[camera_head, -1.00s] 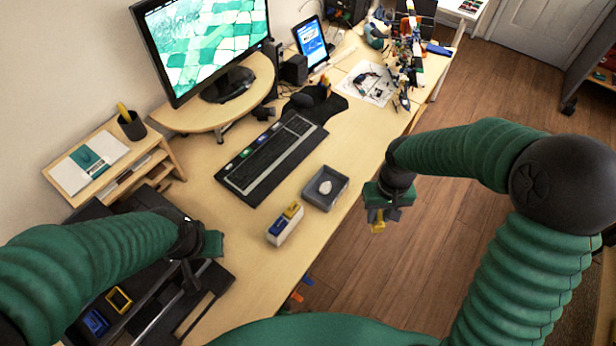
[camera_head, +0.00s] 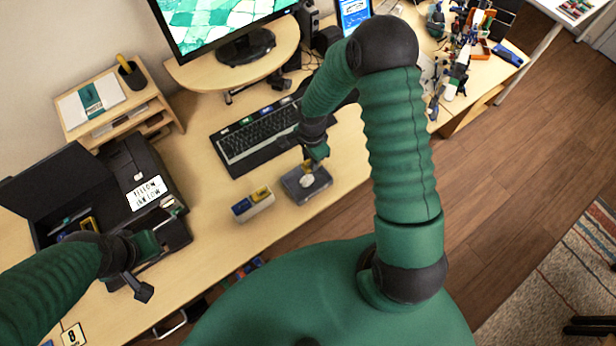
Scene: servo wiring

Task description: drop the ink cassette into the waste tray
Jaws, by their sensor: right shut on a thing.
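The grey waste tray (camera_head: 318,190) lies on the desk near its front edge, with a white crumpled-looking thing (camera_head: 306,181) in it. My right gripper (camera_head: 310,166) points down over the back of the tray. It is shut on the ink cassette, which showed yellow in its jaws earlier; now I cannot make the cassette out behind the jaws.
A white holder (camera_head: 254,206) with a blue and a yellow cassette stands just left of the tray. The keyboard (camera_head: 258,135) lies behind the tray. The printer carries a "yellow ink low" sign (camera_head: 146,193). Tools crowd the desk's far right end.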

